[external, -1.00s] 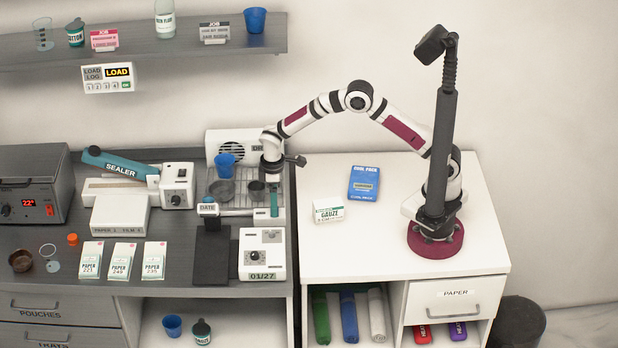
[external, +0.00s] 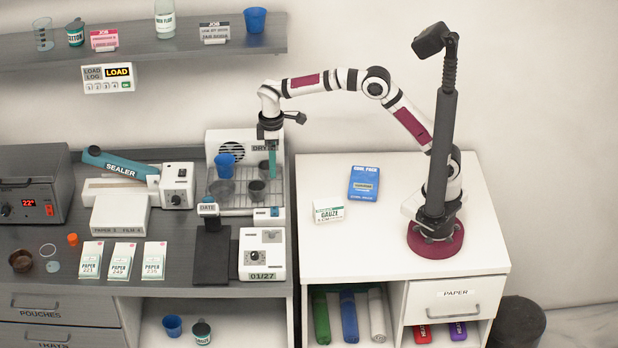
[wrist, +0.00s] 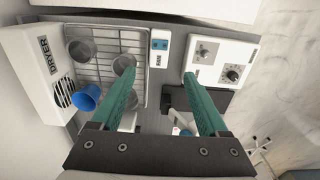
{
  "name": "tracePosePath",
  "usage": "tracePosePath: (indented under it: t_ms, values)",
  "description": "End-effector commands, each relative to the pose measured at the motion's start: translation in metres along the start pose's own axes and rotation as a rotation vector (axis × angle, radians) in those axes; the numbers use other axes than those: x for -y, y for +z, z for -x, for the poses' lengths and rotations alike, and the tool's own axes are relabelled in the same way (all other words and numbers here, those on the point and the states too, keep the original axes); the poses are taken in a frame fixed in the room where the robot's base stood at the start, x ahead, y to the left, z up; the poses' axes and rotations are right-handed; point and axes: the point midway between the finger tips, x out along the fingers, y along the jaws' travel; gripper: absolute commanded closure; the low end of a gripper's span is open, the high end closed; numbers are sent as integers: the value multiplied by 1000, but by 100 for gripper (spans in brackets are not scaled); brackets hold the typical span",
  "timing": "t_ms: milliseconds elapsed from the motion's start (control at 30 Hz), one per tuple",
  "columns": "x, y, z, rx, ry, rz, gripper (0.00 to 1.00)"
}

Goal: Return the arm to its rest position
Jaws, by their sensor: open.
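My gripper (external: 271,160) hangs pointing down above the right side of the dryer rack on the dark counter. Its teal fingers also show in the wrist view (wrist: 166,90), spread apart with nothing between them. My arm arches from its maroon base (external: 436,240) on the white cabinet over to the left, with its elbow raised. The dryer (external: 232,146) stands against the wall behind the rack (external: 238,200). A blue cup (external: 226,160) leans at the rack, and it also shows in the wrist view (wrist: 88,97). Several grey cups, including one (wrist: 82,50), are on the rack.
The date unit (external: 262,254) and a dark pad (external: 212,256) lie in front of the rack. The sealer (external: 120,166) is to the left. The shelf (external: 140,46) runs above.

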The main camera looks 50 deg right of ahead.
Motion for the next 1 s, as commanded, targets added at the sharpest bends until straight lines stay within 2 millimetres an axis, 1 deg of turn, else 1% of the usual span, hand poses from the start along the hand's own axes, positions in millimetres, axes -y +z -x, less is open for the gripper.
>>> tracePosePath:
  t_ms: [67,133,167,200,267,300,333,367,400,500,533,600,700,1000]
  values:
    - [-2,2,2,0,-1,-9,22]
    - [-11,20,13,-3,-10,-74,22]
    - [-18,36,22,-5,-16,-128,22]
    - [-27,64,35,-6,-28,-222,22]
    - [-36,120,53,-7,-53,-404,22]
    - [-37,160,61,-8,-71,-534,22]
    - [-34,189,63,-8,-84,-630,22]
    - [-29,216,64,-8,-97,-721,22]
    - [-20,249,61,-8,-114,-837,22]
    - [6,310,44,-6,-148,-1072,22]
    - [14,322,39,-5,-156,-1125,22]
    - [27,341,28,-3,-170,-1215,22]
    - [36,352,20,-1,-178,-1269,22]
    - [36,352,20,2,-179,-1269,22]
